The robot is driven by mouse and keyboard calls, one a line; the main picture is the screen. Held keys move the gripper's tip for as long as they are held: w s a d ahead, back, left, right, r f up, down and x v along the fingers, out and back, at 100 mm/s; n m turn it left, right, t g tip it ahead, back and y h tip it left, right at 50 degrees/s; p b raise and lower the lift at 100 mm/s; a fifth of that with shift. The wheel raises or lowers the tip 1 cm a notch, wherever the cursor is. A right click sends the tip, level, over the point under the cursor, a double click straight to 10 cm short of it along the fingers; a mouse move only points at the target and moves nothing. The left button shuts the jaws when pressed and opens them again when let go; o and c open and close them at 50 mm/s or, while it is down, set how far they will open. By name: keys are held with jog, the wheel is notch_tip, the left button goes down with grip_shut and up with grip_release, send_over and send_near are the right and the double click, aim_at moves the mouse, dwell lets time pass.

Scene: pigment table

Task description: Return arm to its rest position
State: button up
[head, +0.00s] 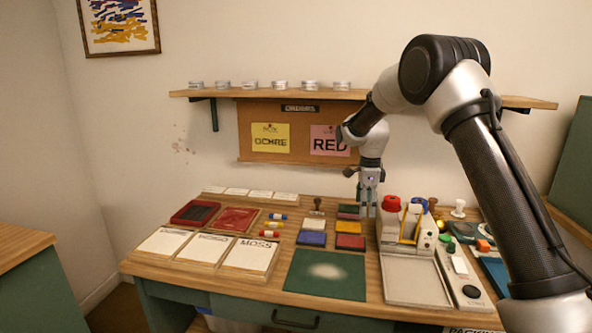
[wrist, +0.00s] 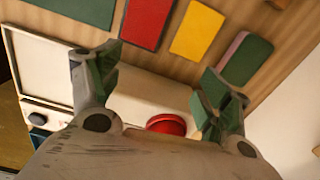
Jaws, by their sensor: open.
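My gripper (head: 368,199) hangs downward over the back of the pigment table (head: 215,284), just left of the machine with the red knob. It is open and empty. In the wrist view my gripper's two fingers (wrist: 158,88) are spread apart, with the red knob (wrist: 167,125) of the machine showing between and below them. The knob also shows in the head view (head: 391,203). My arm reaches in from the right side and bends down at the elbow.
Colored pads, including a red one (head: 350,242), lie in front of the gripper. A green mat (head: 325,274) is at the front. The machine's pale tray (head: 416,281) stands to the right. A shelf (head: 240,92) with small tins and an orders board (head: 270,115) are behind.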

jog(key=s+d+r+n+t, duration=0.1)
jog(key=s+d+r+n, duration=0.4)
jog(key=s+r, duration=0.5)
jog(key=s+d+r+n+t, duration=0.1)
jog(key=s+d+r+n, duration=0.3)
jog(key=s+r, duration=0.55)
jog(key=s+d+n, duration=0.1)
jog(key=s+n, duration=0.2)
jog(key=s, duration=0.5)
jog(key=s+d+n+t, duration=0.1)
jog(key=s+d+n, duration=0.1)
jog(key=s, duration=0.6)
jog(key=s+d+f+n+t, duration=0.1)
jog(key=s+n, duration=0.4)
jog(key=s, duration=0.3)
jog(key=shift+d, duration=0.4)
